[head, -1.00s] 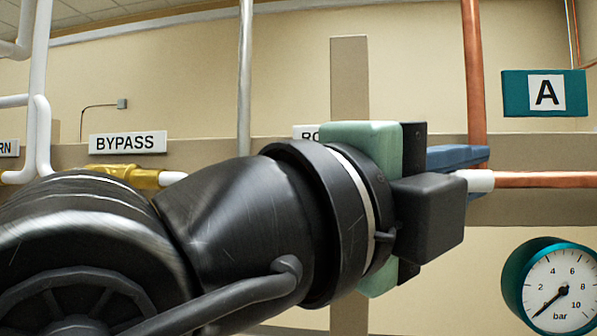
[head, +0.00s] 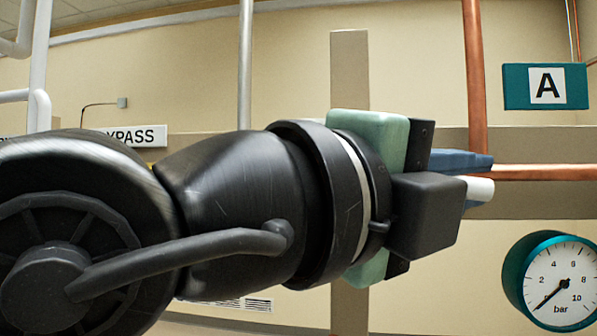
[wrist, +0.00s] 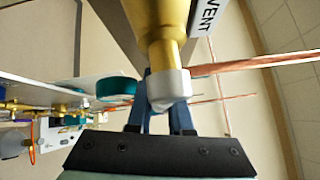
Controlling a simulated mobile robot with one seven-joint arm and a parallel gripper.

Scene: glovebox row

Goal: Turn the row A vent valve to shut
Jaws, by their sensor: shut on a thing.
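The row A sign (head: 545,86) hangs at the upper right of the head view. In the wrist view a brass valve body (wrist: 165,25) stands beside a partly cut-off VENT label (wrist: 208,18). A whitish grey handle piece (wrist: 168,87) sits at its near end, and a white end (head: 481,188) shows beyond my jaws in the head view. My gripper (wrist: 166,112), with blue fingers, is shut on this handle piece. In the head view my gripper (head: 468,178) hides most of the valve, so I cannot tell the handle's exact angle.
A copper pipe (head: 545,172) runs right from behind the fingers, and another (head: 475,80) rises behind them. A teal-rimmed gauge (head: 562,282) hangs at lower right. The BYPASS sign (head: 140,136) is partly behind my arm.

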